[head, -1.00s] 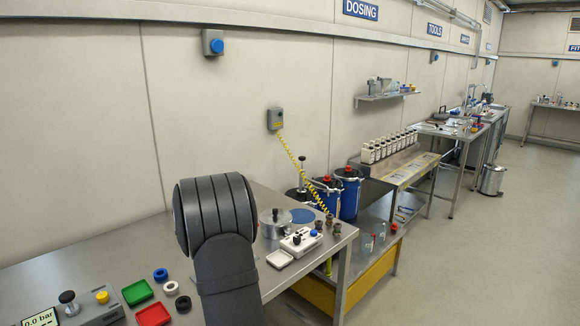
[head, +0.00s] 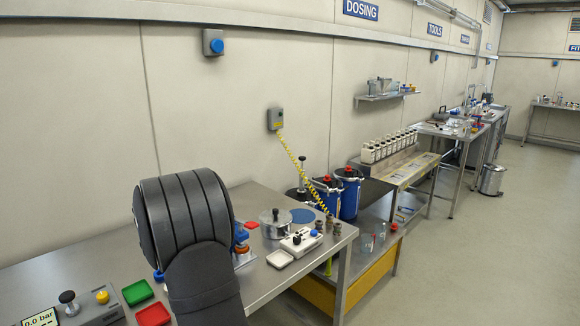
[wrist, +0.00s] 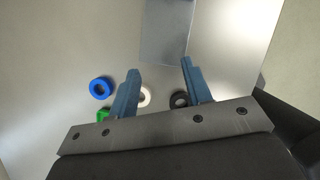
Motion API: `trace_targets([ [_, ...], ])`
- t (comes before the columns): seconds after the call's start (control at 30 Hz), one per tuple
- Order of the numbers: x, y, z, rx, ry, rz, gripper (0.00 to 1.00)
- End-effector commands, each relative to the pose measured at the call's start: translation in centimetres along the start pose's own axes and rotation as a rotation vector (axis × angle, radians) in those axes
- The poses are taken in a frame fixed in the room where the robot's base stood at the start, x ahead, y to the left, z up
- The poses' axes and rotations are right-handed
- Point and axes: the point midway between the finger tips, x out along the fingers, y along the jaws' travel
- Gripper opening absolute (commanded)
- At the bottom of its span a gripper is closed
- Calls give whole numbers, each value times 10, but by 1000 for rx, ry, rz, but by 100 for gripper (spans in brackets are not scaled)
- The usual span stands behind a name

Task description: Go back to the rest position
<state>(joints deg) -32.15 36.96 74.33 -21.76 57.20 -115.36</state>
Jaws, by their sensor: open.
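My gripper (wrist: 160,72) shows in the wrist view with its two blue fingers apart and nothing between the tips. It is over the steel bench (wrist: 45,50). A white ring (wrist: 146,97) shows partly behind the left finger, and a black ring (wrist: 180,99) lies between the fingers lower down, near the right one. A blue ring (wrist: 101,88) lies left of the left finger. In the head view my own dark arm hides the gripper and most of the rings.
A green tray (head: 138,292) and a red tray (head: 153,314) lie beside a pressure unit (head: 85,303). Right of my arm are a blue-and-red fitting (head: 241,240), a metal pot (head: 276,224), a white tray (head: 280,259) and a switch box (head: 301,240). Space above the bench is open.

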Motion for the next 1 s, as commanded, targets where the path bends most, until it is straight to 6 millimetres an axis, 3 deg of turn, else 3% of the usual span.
trace_targets([
  [0.6,-124,-1,1,8,0,2,45],
  [1.0,-89,-62,1,465,129,-63,45],
])
